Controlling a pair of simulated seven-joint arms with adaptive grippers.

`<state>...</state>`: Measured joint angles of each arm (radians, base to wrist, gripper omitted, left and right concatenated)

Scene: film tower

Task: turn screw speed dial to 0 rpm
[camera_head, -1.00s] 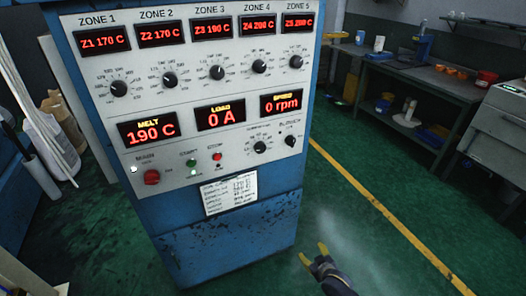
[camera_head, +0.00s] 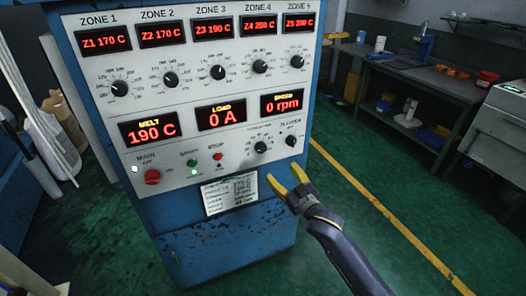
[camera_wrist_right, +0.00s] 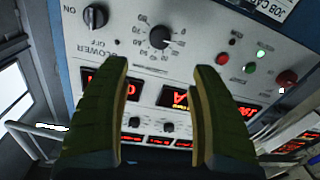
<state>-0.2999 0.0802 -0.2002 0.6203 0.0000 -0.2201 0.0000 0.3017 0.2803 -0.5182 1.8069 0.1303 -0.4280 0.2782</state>
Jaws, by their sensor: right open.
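The screw speed dial (camera_head: 260,147) is a black knob on the lower right of the white panel, left of the blower knob (camera_head: 291,141). Above it the speed display (camera_head: 283,103) reads 0 rpm. My right gripper (camera_head: 287,180) has yellow fingertips, is open and empty, and is below and a little right of the dial, apart from it. In the right wrist view the dial (camera_wrist_right: 160,37) shows upside down, beyond the gap between the open fingers (camera_wrist_right: 160,85), with the blower knob (camera_wrist_right: 96,17) to its left. My left gripper is not in view.
The blue control cabinet (camera_head: 225,240) carries several zone knobs above, a red main switch (camera_head: 152,177), start and stop buttons, and a paper card (camera_head: 230,193). A workbench (camera_head: 430,80) stands back right. Open green floor lies right of the cabinet.

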